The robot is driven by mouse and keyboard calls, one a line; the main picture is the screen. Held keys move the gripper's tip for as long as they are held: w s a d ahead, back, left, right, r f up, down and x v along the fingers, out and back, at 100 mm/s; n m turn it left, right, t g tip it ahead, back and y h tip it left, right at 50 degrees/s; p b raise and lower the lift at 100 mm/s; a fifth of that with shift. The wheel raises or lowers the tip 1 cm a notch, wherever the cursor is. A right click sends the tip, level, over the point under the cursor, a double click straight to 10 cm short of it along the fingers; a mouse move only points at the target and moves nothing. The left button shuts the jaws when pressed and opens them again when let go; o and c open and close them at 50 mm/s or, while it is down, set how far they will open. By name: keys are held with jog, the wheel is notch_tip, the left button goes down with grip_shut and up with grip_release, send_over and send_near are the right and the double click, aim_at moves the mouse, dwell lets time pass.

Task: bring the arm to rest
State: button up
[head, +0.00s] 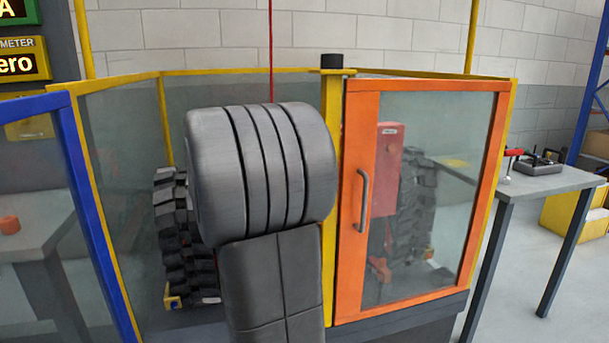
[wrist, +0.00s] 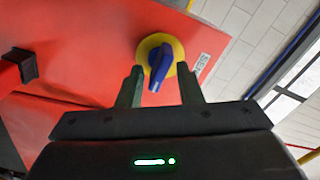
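My gripper (wrist: 160,75) shows in the wrist view with its two dark fingers apart and nothing between them. Beyond the fingertips is a blue rotary handle (wrist: 160,66) on a yellow disc (wrist: 150,42), mounted on a red panel (wrist: 90,55). The handle appears in line with the gap between the fingers; I cannot tell how far away it is. In the head view my grey arm fills the middle and hides part of the enclosure. My gripper is not visible there.
An enclosure with an orange-framed door (head: 357,270) stands ahead; the door looks closed. Behind its glass are a red cabinet (head: 386,165) and large black tyres (head: 415,205). A table (head: 555,182) with tools stands right. A blue-framed panel (head: 100,225) is at left.

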jog(key=n+p, duration=0.2)
jog(key=n, duration=0.1)
jog(key=shift+r+n, duration=0.15)
jog(key=shift+n, duration=0.15)
dwell(0.3)
